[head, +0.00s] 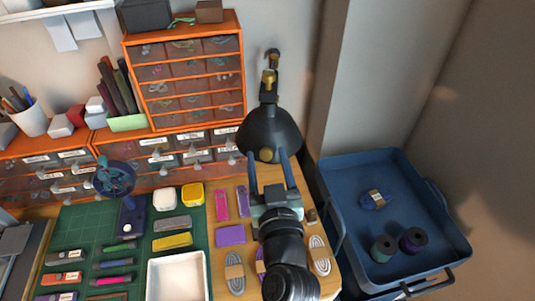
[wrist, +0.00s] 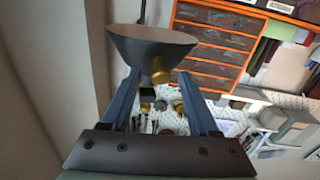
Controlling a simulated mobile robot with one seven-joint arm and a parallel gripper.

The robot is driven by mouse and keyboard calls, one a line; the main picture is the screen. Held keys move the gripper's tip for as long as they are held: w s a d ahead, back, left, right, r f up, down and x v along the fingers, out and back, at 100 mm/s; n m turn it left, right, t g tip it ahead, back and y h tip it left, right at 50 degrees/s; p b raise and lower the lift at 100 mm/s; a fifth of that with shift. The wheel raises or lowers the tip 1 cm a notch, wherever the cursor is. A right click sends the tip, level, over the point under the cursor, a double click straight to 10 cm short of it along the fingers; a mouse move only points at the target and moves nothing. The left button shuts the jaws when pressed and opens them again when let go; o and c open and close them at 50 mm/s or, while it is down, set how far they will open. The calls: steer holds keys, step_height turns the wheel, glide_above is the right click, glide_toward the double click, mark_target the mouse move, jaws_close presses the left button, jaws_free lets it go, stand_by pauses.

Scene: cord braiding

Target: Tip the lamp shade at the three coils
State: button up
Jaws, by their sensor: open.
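The black lamp shade (head: 262,128) hangs on its arm in front of the wall, right of the orange drawers. It also shows in the wrist view (wrist: 135,42). A brass knob (head: 266,155) sits on the shade's near rim. My gripper (head: 266,151) is open, with its fingertips on either side of the knob. The knob (wrist: 160,72) shows between the fingertips in the wrist view; I cannot tell whether they touch it. Three banded coils lie on the bench front: a grey one (head: 235,274), a purple one (head: 260,262) partly hidden by my arm, and a pale one (head: 319,256).
Orange drawer cabinets (head: 148,90) stand at the back left. A green cutting mat (head: 85,235) holds tools and a white tray (head: 176,278). A blue cart (head: 412,180) with spools stands at the right. A small dark object (head: 312,215) sits near the bench's right edge.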

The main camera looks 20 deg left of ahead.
steer(key=shift+w+a, duration=0.1)
steer(key=shift+w, duration=0.05)
jaws_close()
stand_by(1.4)
